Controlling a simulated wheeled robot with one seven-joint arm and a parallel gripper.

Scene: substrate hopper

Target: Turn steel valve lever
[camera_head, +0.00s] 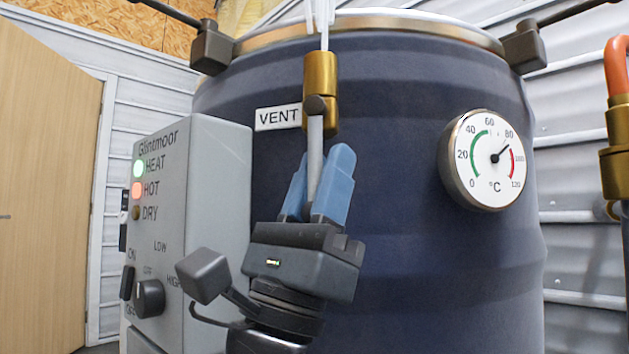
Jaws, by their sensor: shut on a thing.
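The steel valve lever (315,158) is a thin grey bar. It hangs down, close to vertical, from a dark pivot on the brass vent valve (320,85) at the front of the dark blue hopper drum (400,260). A white "VENT" label (278,117) sits left of the valve. My gripper (324,178) comes up from below with its blue fingers on both sides of the lever, shut on it. The lower end of the lever is hidden between the fingers. Pale white streaks, perhaps steam, rise above the valve.
A grey control box (215,190) with HEAT and HOT lamps lit and a knob (149,298) stands close on the left. A round thermometer (485,160) reads roughly 80 on the drum's right. A brass and orange pipe fitting (617,130) is at the right edge.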

